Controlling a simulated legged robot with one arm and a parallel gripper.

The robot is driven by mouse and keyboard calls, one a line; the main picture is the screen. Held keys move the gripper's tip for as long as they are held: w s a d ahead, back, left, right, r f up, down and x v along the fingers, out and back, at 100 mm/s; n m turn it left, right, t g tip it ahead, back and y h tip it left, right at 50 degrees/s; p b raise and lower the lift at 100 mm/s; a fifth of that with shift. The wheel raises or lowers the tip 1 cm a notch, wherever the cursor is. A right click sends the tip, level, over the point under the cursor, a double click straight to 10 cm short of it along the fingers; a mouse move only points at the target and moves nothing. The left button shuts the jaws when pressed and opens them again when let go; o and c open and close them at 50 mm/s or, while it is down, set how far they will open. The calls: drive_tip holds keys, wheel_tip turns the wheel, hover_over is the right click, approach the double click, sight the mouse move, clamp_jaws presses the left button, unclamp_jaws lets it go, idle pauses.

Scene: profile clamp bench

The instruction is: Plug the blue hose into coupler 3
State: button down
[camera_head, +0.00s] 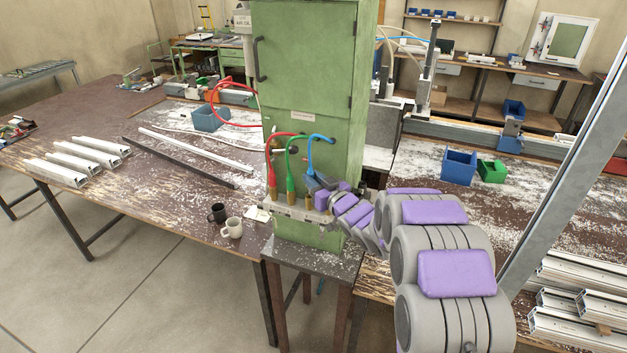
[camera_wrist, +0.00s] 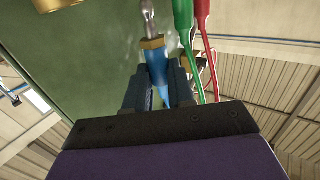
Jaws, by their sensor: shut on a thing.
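The blue hose (camera_head: 310,154) loops from the green cabinet's front down to my gripper (camera_head: 317,184). In the wrist view my gripper (camera_wrist: 159,85) is shut on the blue hose end (camera_wrist: 157,66), with one dark finger on each side. The hose's brass collar (camera_wrist: 152,43) and silver tip (camera_wrist: 148,14) stick out beyond the fingers, bare and apart from any coupler. A brass coupler (camera_wrist: 55,3) is partly seen at the upper left. In the head view, brass couplers (camera_head: 308,201) stand in a row on a grey rail (camera_head: 289,212); no numbers are readable.
The red hose (camera_head: 270,155) and green hose (camera_head: 290,168) go down to couplers left of my gripper. The green cabinet (camera_head: 305,65) stands close behind. Blue (camera_head: 459,167) and green (camera_head: 492,171) bins stand on the right bench.

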drive_tip(key=shift+g+p, duration=0.3)
drive_tip(key=shift+p, duration=0.55)
drive_tip(key=shift+w+a+r+p, duration=0.15)
drive_tip(key=shift+w+p, duration=0.05)
drive_tip(key=shift+p, duration=0.1)
idle(0.4)
drive_tip(key=shift+p, duration=0.35)
idle(1.2)
drive_tip(key=shift+f, duration=2.05)
idle(2.8)
